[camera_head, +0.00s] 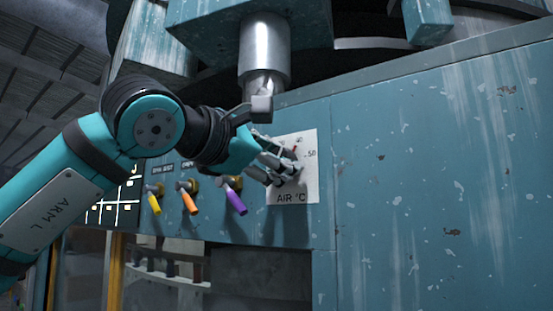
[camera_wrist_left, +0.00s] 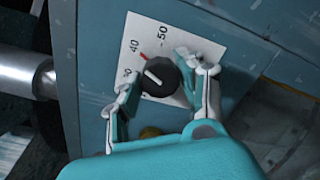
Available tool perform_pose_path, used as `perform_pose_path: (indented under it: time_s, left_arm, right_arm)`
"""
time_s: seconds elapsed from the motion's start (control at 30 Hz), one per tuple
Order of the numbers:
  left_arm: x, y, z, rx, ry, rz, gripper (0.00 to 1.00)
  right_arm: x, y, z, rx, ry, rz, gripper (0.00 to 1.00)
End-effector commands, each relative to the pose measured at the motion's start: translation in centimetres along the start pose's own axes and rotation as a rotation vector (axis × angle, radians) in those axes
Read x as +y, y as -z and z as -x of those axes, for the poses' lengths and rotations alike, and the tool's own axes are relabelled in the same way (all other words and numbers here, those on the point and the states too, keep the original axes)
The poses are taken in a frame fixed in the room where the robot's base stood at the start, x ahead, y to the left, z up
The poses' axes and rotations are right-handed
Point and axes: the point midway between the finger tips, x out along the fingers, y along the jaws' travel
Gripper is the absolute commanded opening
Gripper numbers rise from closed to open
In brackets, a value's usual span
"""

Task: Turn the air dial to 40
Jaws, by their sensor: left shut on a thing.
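The air dial is a round black knob (camera_wrist_left: 160,76) on a white plate (camera_head: 307,184) marked "AIR °C". In the left wrist view the plate (camera_wrist_left: 205,38) shows 50, 40 and a partly hidden lower number. A red mark sits near the 40. The knob's white line points up-left, seemingly between the lower number and the red mark. My left gripper (camera_head: 280,168) is shut on the knob, one finger on each side, as the left wrist view (camera_wrist_left: 157,82) shows. In the head view its fingers hide most of the dial. My right gripper is not in view.
Left of the plate, yellow (camera_head: 153,203), orange (camera_head: 188,202) and purple (camera_head: 236,201) handles stick out of the teal panel (camera_head: 420,180). A metal cylinder (camera_head: 264,55) hangs just above my left wrist. The panel to the right is bare.

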Motion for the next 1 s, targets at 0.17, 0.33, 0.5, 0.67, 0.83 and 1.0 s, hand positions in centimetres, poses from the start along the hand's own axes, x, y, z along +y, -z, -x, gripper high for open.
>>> perform_pose_path:
  time_s: [0.17, 0.33, 0.5, 0.67, 0.83, 1.0]
  left_arm:
    - [0.0, -0.1, 0.0, -0.001, 0.0, -0.002, 0.07]
    - [0.0, -0.1, 0.0, -0.001, 0.0, -0.001, 0.41]
    - [0.0, -0.1, 0.0, -0.001, 0.0, -0.001, 0.63]
    - [0.0, 0.0, 0.0, -0.001, 0.0, -0.001, 0.63]
    - [0.0, 0.0, 0.4, -0.001, -0.001, -0.001, 0.63]
    - [0.1, 0.0, 2.8, -0.002, -0.003, -0.003, 0.63]
  right_arm:
    - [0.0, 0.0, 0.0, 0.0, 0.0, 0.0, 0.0]
    - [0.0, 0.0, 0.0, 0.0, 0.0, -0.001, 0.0]
    - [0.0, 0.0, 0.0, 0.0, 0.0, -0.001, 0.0]
    - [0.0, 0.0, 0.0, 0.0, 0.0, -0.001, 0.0]
    - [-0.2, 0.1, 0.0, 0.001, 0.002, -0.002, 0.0]
    - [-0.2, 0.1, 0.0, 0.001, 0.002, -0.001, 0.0]
